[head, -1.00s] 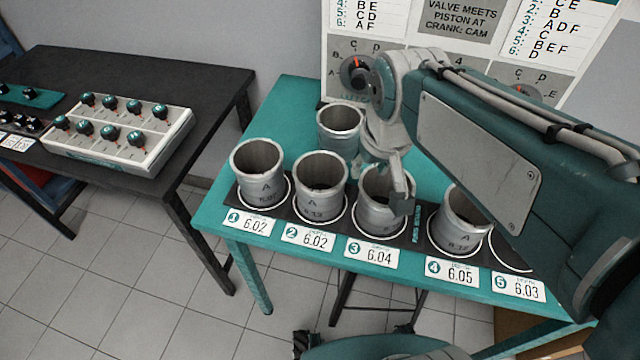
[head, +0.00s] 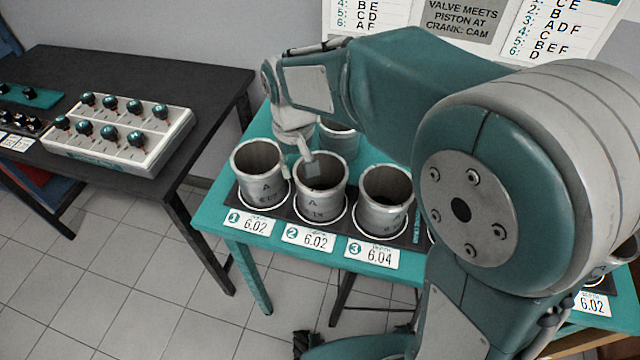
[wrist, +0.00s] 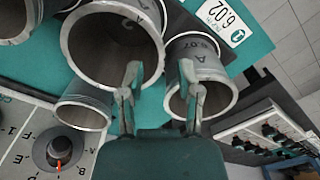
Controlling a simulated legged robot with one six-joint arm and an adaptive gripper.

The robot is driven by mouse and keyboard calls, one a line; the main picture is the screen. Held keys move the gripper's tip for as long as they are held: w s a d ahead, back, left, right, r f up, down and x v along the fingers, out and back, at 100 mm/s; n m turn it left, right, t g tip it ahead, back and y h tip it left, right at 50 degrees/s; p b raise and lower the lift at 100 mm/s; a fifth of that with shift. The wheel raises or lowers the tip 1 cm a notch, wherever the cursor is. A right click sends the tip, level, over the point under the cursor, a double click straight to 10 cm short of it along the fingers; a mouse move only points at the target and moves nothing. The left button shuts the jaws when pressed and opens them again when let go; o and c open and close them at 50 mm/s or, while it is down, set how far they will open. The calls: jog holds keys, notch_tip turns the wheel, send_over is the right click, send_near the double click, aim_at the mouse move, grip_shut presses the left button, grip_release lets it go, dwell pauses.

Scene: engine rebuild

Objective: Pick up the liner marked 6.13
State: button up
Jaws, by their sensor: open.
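Grey metal liners stand upright on the teal bench. The liner at card 1 (head: 262,178) also shows in the wrist view (wrist: 204,72), where its mark looks like 6.07. The liner at card 2 (head: 320,202) shows large in the wrist view (wrist: 147,18); its mark is too blurred to read surely. The liner at card 3 (head: 384,208) is also hard to read. I cannot tell for sure which is marked 6.13. In the head view my gripper (head: 308,168) overlaps liner 2's rim.
Another liner (head: 340,140) stands behind, partly hidden by my arm. Cards 6.02 (head: 250,223) and 6.04 (head: 371,254) are on the bench front. My arm hides the bench's right part. A black table (head: 150,70) with a knob box (head: 120,130) stands left.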

aim_at(298, 181)
notch_tip(298, 181, down, 3)
jog(key=shift+f, duration=0.15)
jog(key=f, duration=0.5)
jog(key=shift+w+a+f, duration=0.1)
jog(key=shift+w+a, duration=0.05)
jog(key=shift+w, duration=0.2)
grip_shut()
